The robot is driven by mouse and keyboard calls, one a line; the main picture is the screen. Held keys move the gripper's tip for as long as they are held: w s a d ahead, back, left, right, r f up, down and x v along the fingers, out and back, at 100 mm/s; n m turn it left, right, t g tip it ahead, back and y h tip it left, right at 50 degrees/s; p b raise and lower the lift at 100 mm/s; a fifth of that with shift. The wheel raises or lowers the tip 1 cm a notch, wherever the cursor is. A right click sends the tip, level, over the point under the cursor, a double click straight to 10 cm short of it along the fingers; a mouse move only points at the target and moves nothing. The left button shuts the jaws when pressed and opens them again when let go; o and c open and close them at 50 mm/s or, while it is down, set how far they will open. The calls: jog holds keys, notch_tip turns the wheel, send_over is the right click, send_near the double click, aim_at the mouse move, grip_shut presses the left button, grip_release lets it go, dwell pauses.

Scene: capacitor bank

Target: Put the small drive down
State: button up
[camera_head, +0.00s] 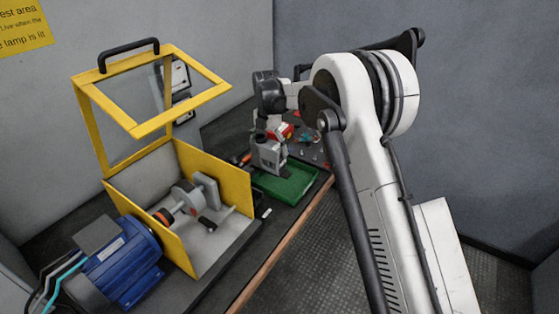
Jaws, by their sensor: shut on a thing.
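My gripper (264,138) is small in the view, at the end of the arm above the workbench's far part. It is shut on a small grey, boxy piece, which I take to be the small drive (269,157). The piece shows over the back left part of a green tray (297,187). At this size the gripper's fingers and the drive are hard to tell apart. I cannot tell whether the drive touches the tray.
A yellow-framed guard box (182,222) with its lid (208,101) raised stands left of the tray, with a shaft inside. A blue motor (122,262) is at the front left. Small red parts (286,131) lie behind the gripper. The tray's front right is bare.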

jog(key=w+d+f, duration=0.1)
jog(key=d+f, duration=0.2)
jog(key=f, duration=0.3)
jog(key=shift+w+d+f, duration=0.15)
jog(key=shift+d+f, duration=0.05)
jog(key=shift+d, duration=0.15)
jog(key=o, duration=1.3)
jog(key=shift+f, duration=0.15)
jog(key=shift+o, duration=0.2)
